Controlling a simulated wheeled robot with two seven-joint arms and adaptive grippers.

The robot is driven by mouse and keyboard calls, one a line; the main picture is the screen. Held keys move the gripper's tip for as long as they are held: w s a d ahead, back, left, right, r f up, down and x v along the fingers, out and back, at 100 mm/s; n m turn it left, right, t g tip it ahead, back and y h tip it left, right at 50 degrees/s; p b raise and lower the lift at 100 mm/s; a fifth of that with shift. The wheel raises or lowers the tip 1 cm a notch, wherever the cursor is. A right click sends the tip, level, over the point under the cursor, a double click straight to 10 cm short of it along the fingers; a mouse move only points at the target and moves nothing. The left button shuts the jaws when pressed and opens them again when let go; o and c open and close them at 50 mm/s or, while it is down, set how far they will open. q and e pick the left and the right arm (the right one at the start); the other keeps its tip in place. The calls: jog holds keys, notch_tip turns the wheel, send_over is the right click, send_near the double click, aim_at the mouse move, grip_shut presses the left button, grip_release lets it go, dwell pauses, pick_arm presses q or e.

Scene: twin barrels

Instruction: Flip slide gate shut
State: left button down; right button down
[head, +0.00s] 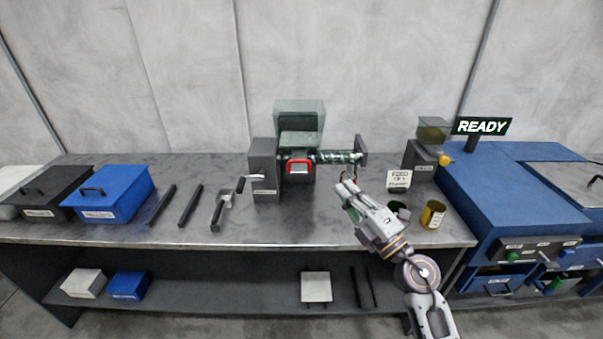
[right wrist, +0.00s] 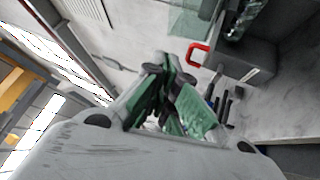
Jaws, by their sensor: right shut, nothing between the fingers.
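A grey machine (head: 264,165) stands at the middle of the bench, with a clear greenish hopper (head: 299,118) on top and a screw barrel (head: 338,157) reaching right. A red U-shaped handle (head: 299,163) is on its front; it also shows in the right wrist view (right wrist: 194,52). Which part is the slide gate I cannot tell for sure. My right gripper (head: 346,184) is shut and empty, right of and in front of the red handle, apart from it. In the right wrist view its fingers (right wrist: 168,85) are together. My left gripper is not in view.
Right of the gripper are a small hopper unit (head: 422,150), a sign card (head: 399,180) and a yellow can (head: 433,214). A blue machine (head: 500,190) with a READY sign (head: 482,126) stands at the right. Dark rods (head: 190,205), a scoop-like tool (head: 221,210) and a blue box (head: 110,193) lie left.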

aim_at(288, 163)
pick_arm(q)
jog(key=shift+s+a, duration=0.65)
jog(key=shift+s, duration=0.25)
pick_arm(e)
jog(key=a+f+n+g, duration=0.1)
jog(key=f+n+g, duration=0.1)
jog(key=a+f+n+g+y, duration=0.1)
jog(key=a+f+n+g, duration=0.1)
jog(key=shift+s+a, duration=0.15)
jog(key=shift+a, duration=0.15)
